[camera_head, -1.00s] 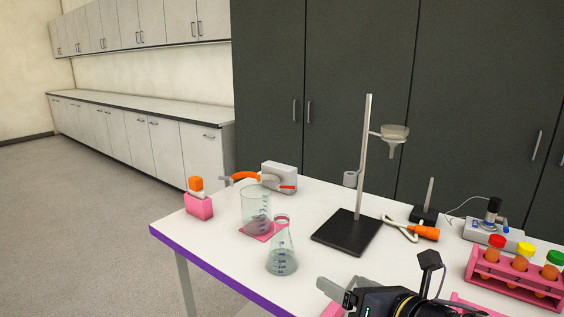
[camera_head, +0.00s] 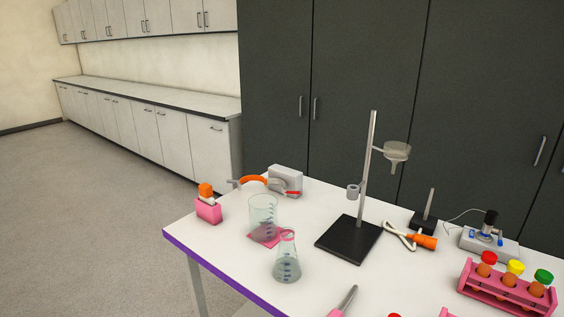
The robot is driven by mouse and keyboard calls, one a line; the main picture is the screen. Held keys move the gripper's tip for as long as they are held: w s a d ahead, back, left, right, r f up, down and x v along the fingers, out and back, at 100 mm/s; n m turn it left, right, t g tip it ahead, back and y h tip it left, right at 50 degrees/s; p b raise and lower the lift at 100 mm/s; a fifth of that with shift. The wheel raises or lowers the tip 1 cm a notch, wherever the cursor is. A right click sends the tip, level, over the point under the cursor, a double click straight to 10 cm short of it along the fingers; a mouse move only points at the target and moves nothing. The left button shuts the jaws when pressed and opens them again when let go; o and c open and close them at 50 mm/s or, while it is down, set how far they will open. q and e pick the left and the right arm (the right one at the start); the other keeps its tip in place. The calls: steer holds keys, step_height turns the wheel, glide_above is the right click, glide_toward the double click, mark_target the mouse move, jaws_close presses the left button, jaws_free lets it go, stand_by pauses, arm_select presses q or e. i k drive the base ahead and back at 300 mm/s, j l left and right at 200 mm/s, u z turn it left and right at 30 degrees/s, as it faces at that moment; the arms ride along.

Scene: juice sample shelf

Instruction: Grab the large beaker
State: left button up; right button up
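The large beaker (camera_head: 262,215) is clear glass with blue markings. It stands upright on a pink mat (camera_head: 256,241) toward the left of the white table. A conical flask (camera_head: 287,262) with a pink band at its neck stands just in front and to the right of it, close to the beaker's lower right side. Neither of my grippers shows in the head view now.
A black-based stand (camera_head: 348,239) with a funnel rises right of the beaker. A pink holder (camera_head: 208,211) stands left, and a grey device (camera_head: 286,181) with an orange hose behind. A pink tube rack (camera_head: 507,288) is at right. The table's purple front edge (camera_head: 222,274) is clear.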

mark_target(264, 218)
steer(key=i+j, duration=0.6)
steer(key=j, duration=0.2)
steer(key=i+j, duration=0.25)
steer(key=j, duration=0.15)
steer(key=i+z, duration=0.05)
